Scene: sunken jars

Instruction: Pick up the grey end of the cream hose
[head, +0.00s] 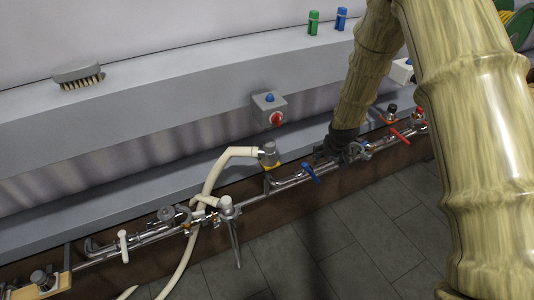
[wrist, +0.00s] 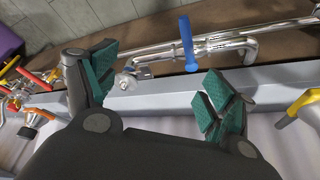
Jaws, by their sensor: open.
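The cream hose (head: 213,172) arches up from the floor and bends right along the pipe run in the head view. Its grey end (head: 269,151) stands at the right of the arch, just above a yellow part. My gripper (head: 325,155) is right of that grey end, apart from it, low by the pipes and partly hidden by my arm. In the wrist view my gripper (wrist: 160,82) is open, its teal pads wide apart with nothing held between them. A yellow piece (wrist: 303,104) shows at the right edge there; I cannot tell whether it belongs by the hose end.
A blue-handled valve (head: 310,172) sits on the pipes near my gripper; its handle shows in the wrist view (wrist: 186,42). A control box (head: 269,108) with a red knob is on the wall ledge. A brush (head: 78,75) lies on the upper shelf. Tiled floor in front is mostly clear.

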